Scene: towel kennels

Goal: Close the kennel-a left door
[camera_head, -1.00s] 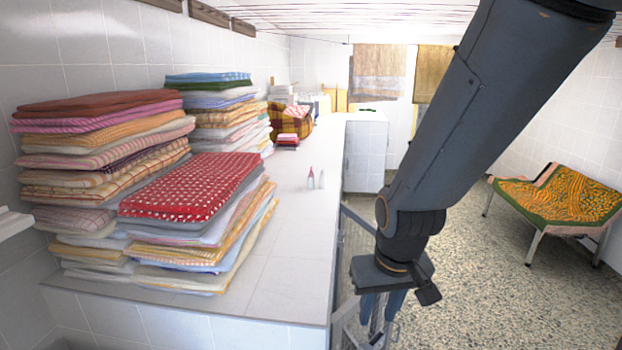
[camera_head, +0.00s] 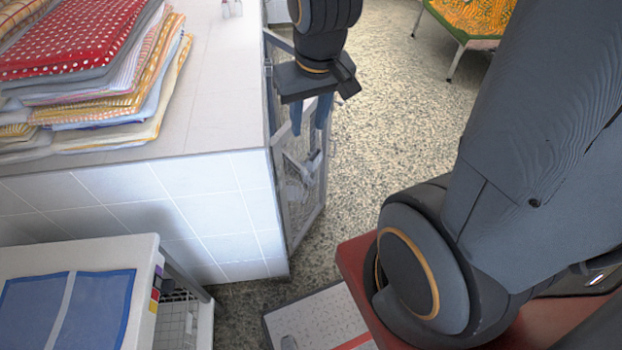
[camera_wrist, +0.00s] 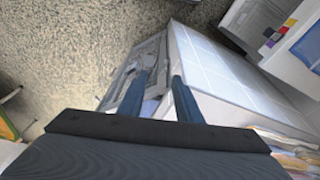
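A grey metal-framed door (camera_head: 300,190) stands at the right side of the white-tiled block, near its front corner. It appears partly swung out from the block, and the exact angle is hard to judge. No label reading kennel-a is visible. My gripper (camera_head: 311,130) points down above the door's top, with its two blue-grey fingers apart. In the wrist view the fingers (camera_wrist: 161,80) straddle a gap, with the door (camera_wrist: 130,78) beyond and left of them and the tiled block (camera_wrist: 215,65) to the right. Whether a finger touches the door cannot be told.
Folded towels (camera_head: 80,70) are piled on the counter top (camera_head: 215,90). A white unit with a blue panel (camera_head: 75,305) and a wire basket stands front left. A patterned low table (camera_head: 470,20) is far right. Speckled floor (camera_head: 380,130) lies clear right of the door.

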